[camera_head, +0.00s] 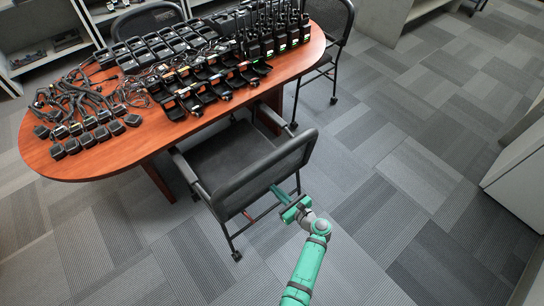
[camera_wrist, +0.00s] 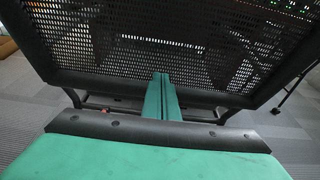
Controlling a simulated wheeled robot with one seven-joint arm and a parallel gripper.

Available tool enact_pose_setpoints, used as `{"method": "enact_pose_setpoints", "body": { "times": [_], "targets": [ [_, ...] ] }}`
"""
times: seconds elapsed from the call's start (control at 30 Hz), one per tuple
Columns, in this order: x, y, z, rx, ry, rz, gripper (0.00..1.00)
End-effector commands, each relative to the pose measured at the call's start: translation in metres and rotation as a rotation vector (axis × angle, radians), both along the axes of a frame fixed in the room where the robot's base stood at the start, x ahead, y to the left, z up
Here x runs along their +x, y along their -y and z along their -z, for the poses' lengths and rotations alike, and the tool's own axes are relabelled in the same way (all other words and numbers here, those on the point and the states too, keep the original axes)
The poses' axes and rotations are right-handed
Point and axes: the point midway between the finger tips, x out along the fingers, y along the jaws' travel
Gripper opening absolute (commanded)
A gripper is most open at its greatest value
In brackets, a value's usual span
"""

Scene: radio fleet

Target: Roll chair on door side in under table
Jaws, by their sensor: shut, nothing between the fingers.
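A black chair with a mesh back (camera_head: 265,172) stands on the near side of the table, its seat (camera_head: 224,156) facing the table. The front of the seat reaches close to or just under the table edge. The oval reddish-brown table (camera_head: 75,172) is at the upper left. My green gripper (camera_head: 277,191) is low behind the chair back, with its fingers together and empty. In the wrist view the fingers (camera_wrist: 162,98) point at the lower frame bar of the mesh back (camera_wrist: 140,60). I cannot tell whether they touch it.
Radios and chargers (camera_head: 200,75) crowd the table top. Other black chairs stand at the far right side (camera_head: 327,45) and the far left side (camera_head: 148,18) of the table. White shelving (camera_head: 42,48) is at the back left. Carpeted floor right of the chair is clear; a pale cabinet (camera_head: 520,165) stands at the right edge.

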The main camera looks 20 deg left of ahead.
Motion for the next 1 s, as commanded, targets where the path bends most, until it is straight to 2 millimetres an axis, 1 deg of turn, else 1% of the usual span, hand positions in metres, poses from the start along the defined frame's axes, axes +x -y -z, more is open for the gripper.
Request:
{"method": "enact_pose_setpoints", "body": {
  "times": [0.1, 0.4, 0.53, 0.87, 1.0],
  "targets": [
    [0.006, -0.010, 0.000, -0.001, 0.001, -0.002, 0.00],
    [0.020, -0.031, -0.001, 0.000, 0.002, -0.003, 0.00],
    [0.024, -0.036, 0.000, 0.000, 0.001, -0.001, 0.00],
    [0.023, -0.040, 0.000, 0.000, 0.000, -0.006, 0.00],
    [0.026, -0.045, 0.000, 0.000, 0.000, -0.008, 0.00]
  ]
}}
